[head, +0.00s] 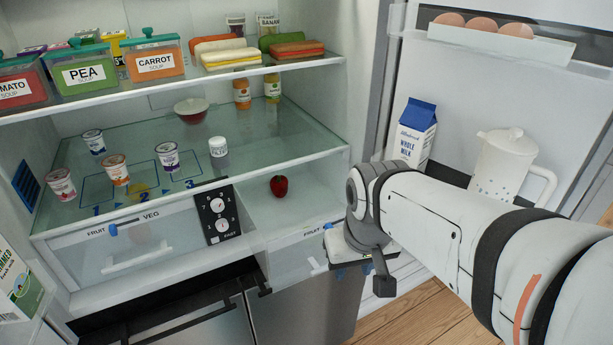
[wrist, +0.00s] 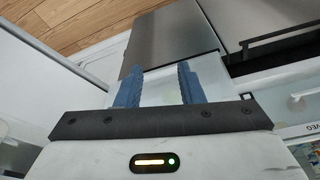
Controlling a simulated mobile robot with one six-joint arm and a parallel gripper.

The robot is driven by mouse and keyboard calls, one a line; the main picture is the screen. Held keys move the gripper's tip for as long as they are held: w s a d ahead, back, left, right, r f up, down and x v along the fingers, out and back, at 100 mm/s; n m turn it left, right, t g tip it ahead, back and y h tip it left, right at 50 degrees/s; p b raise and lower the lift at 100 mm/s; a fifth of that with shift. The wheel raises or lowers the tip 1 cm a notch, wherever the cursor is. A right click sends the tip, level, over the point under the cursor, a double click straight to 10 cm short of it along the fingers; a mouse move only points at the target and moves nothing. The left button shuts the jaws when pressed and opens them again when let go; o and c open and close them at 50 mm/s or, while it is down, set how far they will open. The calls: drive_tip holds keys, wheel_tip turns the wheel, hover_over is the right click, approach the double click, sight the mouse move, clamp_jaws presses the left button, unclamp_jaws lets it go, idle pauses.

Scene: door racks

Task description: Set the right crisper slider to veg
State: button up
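The veg end of the track is hidden behind my gripper and wrist. My gripper (head: 345,262) is in front of the right part of this drawer, close to the knob; I cannot tell whether it touches. In the wrist view my gripper (wrist: 158,74) has its two blue fingers apart with nothing held between them. The knob cannot be made out there.
The left crisper (head: 75,255) has its blue slider (head: 113,230) by FRUIT. A dial panel (head: 215,215) stands between the drawers. The open fridge door with a milk carton (head: 415,133) and white jug (head: 500,160) is at right.

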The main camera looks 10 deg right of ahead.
drive_tip(key=w+r+n+g+p, duration=0.1)
drive_tip(key=w+r+p, duration=0.15)
drive_tip(key=w, duration=0.25)
drive_tip(key=n+g+p, duration=0.1)
drive_tip(key=n+p, duration=0.1)
drive_tip(key=p, duration=0.1)
approach(330, 222)
drive_tip(key=shift+s+a+f, duration=0.1)
drive_tip(key=shift+s+f, duration=0.05)
drive_tip(key=shift+s, duration=0.25)
drive_tip(key=shift+s+a+f, duration=0.1)
drive_tip(key=shift+s+f, duration=0.1)
drive_tip(key=shift+s, duration=0.25)
drive_tip(key=shift+w+f+g, duration=0.1)
drive_tip(key=shift+w+g, duration=0.2)
drive_tip(key=shift+w, duration=0.05)
drive_tip(key=shift+w+f, duration=0.1)
drive_tip(key=shift+f, duration=0.15)
wheel_tip(330, 222, down, 7)
drive_tip(key=shift+f+p, duration=0.15)
drive_tip(key=shift+p, duration=0.2)
clamp_jaws()
